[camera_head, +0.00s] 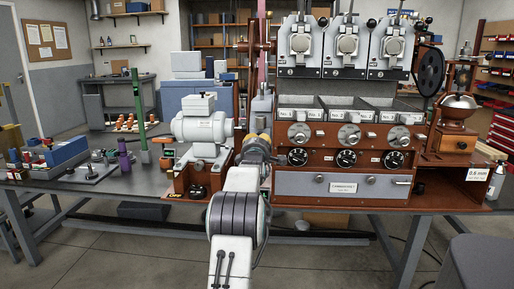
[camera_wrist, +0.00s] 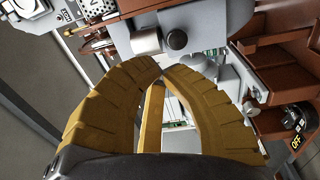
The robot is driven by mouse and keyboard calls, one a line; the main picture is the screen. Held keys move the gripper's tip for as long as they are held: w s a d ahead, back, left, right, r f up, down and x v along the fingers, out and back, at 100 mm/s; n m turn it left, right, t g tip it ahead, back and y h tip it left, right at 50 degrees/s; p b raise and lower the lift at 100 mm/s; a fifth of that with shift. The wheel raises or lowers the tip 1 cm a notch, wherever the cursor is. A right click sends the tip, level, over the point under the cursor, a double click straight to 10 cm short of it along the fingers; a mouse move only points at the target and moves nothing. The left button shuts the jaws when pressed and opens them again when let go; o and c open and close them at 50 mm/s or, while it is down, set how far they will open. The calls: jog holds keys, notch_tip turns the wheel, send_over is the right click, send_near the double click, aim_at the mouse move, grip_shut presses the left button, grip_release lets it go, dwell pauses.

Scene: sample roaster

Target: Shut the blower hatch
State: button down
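A white motor-like unit (camera_head: 203,130), probably the blower, stands on a brown base with a black dial (camera_head: 195,191) at the left of the roaster (camera_head: 340,190). I cannot clearly make out its hatch or tell how far it stands open. My gripper (camera_head: 258,142) is between this unit and the roaster's left side, partly hidden by my arm. In the wrist view my ochre fingers (camera_wrist: 162,71) meet at the tips, with nothing visible held. Beyond the tips are a grey cylinder (camera_wrist: 145,40) and a black knob (camera_wrist: 177,40). Contact cannot be told.
The roaster's front carries several knobs and a grey drawer (camera_head: 340,188). A brown grinder-like device (camera_head: 457,120) stands at the right. A green post (camera_head: 138,115) and a purple bottle (camera_head: 124,155) stand left on the grey bench (camera_head: 110,183). The floor in front is open.

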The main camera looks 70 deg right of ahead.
jog(key=shift+r+b+v, duration=0.15)
jog(key=shift+v, duration=1.3)
jog(key=shift+r+b+v, duration=0.15)
jog(key=shift+v, duration=1.3)
